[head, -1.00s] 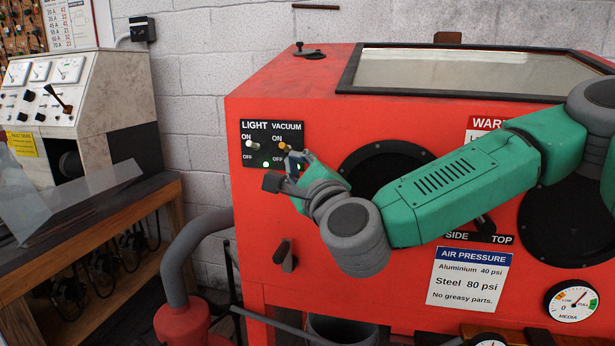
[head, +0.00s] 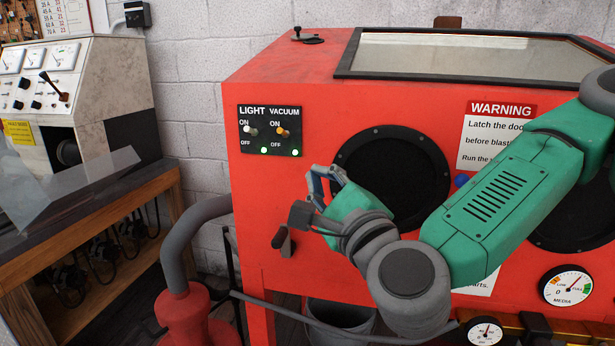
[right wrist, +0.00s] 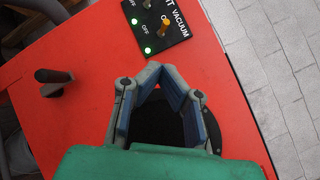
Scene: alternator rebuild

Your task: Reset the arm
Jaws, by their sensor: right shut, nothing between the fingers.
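My right gripper (head: 318,186) is in front of the red cabinet (head: 262,200), below the switch panel and left of the round black port. In the right wrist view its blue-padded fingers (right wrist: 158,70) meet at the tips, shut and empty. The arm is bent at the elbow and comes in from the right, partly covering the port and a placard. The light and vacuum switch panel (head: 270,131) has a white lever and an orange lever, with two green lamps lit. It also shows in the right wrist view (right wrist: 160,48). My left gripper is not in view.
A black lever handle (head: 283,240) sticks out below the gripper. The left round port (head: 395,165) lies close behind the arm. A grey hose and red canister (head: 192,315) stand at lower left, beside a wooden test bench (head: 140,205).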

